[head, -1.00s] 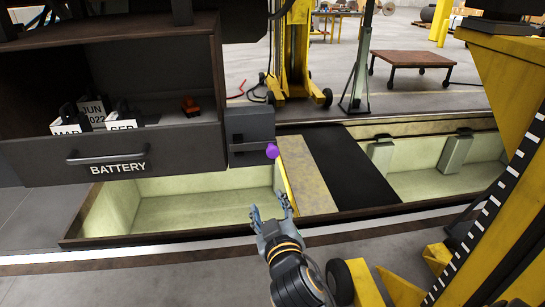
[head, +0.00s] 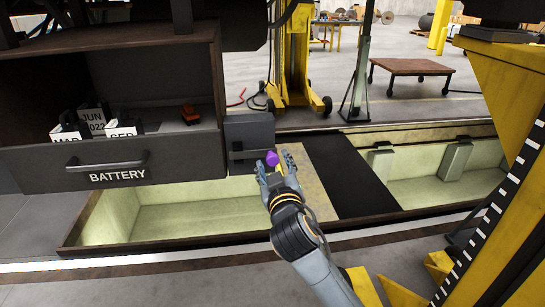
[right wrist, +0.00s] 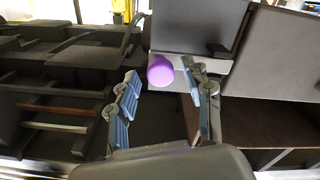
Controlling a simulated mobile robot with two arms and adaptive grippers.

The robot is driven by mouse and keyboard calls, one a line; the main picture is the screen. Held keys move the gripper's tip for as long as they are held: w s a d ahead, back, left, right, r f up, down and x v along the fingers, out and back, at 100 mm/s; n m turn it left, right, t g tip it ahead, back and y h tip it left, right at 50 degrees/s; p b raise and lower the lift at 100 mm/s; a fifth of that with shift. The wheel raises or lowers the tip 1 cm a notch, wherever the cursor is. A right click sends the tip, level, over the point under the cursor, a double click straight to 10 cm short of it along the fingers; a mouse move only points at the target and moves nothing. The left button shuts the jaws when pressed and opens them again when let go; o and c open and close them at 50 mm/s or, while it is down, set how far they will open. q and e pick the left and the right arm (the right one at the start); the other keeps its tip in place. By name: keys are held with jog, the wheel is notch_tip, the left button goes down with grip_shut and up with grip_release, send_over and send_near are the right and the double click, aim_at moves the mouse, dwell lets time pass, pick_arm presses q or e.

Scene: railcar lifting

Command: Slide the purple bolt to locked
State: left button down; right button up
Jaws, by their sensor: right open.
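The purple bolt (head: 271,158) is a rounded purple knob on the lower right side of a grey box (head: 249,133), beside the battery drawer. It also shows in the right wrist view (right wrist: 160,71), in front of a pale bar (right wrist: 170,62) on the box. My right gripper (head: 275,159) is open, its fingers pointing at the knob. In the right wrist view the knob lies just beyond and between the two blue-padded fingertips (right wrist: 164,77), nearer the left one. I cannot tell whether a finger touches it. My left gripper is not in view.
The battery drawer (head: 110,165) with several tagged padlocks is left of the box. Below is a pit (head: 190,215) with pale walls, partly covered by a black mat (head: 350,175). A yellow structure (head: 500,110) stands close on the right.

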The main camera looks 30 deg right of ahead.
jog(key=shift+x, duration=1.05)
grip_shut()
